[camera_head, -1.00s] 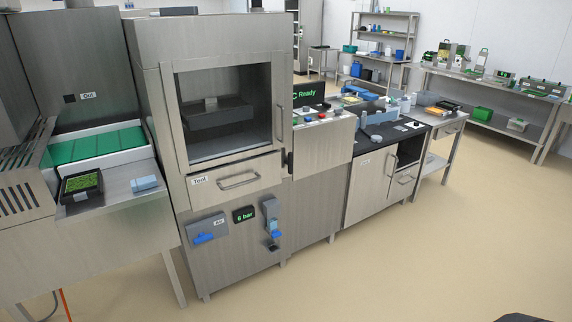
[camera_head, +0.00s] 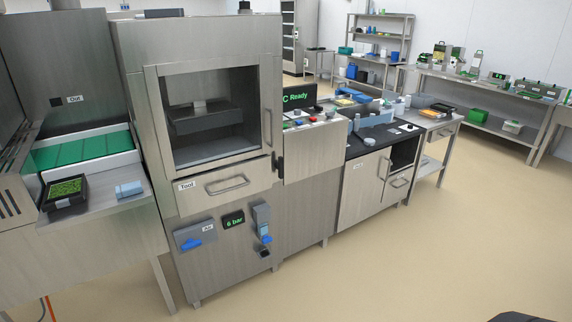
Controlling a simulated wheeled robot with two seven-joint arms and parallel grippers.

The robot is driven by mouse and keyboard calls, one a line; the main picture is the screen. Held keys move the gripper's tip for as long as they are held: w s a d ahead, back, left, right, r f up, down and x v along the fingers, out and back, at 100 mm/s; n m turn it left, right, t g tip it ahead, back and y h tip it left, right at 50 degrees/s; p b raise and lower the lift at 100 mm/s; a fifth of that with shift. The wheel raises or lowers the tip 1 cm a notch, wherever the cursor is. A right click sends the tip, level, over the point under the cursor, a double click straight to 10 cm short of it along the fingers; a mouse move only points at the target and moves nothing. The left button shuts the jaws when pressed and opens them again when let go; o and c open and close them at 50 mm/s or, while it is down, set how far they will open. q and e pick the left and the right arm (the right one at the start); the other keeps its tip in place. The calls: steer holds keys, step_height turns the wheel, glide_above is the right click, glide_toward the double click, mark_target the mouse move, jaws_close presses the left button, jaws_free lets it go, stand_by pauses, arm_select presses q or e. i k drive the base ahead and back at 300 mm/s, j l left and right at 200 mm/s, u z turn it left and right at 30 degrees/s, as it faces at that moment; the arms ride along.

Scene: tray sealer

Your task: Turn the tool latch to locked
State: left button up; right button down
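The tray sealer (camera_head: 209,75) stands left of centre, a tall steel cabinet with a window showing a dark tool block (camera_head: 204,117) inside. Below the window is a drawer (camera_head: 229,185) labelled "Tool" with a bar handle; it looks shut. Under the drawer are a grey "Air" panel with a blue handle (camera_head: 190,243), a display (camera_head: 233,220) reading "6 bar", and a grey unit with a blue part (camera_head: 264,231). I cannot tell which part is the tool latch or how it is set. Neither of my grippers is in view.
A green conveyor (camera_head: 83,152) and a tray of green food (camera_head: 65,192) are at left. A display (camera_head: 294,97) reads "Ready" above coloured buttons. A black-topped counter (camera_head: 362,147) stands right of the sealer. The floor in front and to the right is clear.

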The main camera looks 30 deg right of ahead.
mark_target(278, 166)
steer(key=i+l, duration=0.1)
steer(key=l, duration=0.85)
steer(key=i+l, duration=0.15)
steer(key=l, duration=0.8)
steer(key=i+l+u, duration=0.1)
steer(key=l, duration=0.85)
steer(key=i+l, duration=0.1)
steer(key=l, duration=1.8)
steer(key=i+u, duration=0.05)
steer(key=i, duration=0.05)
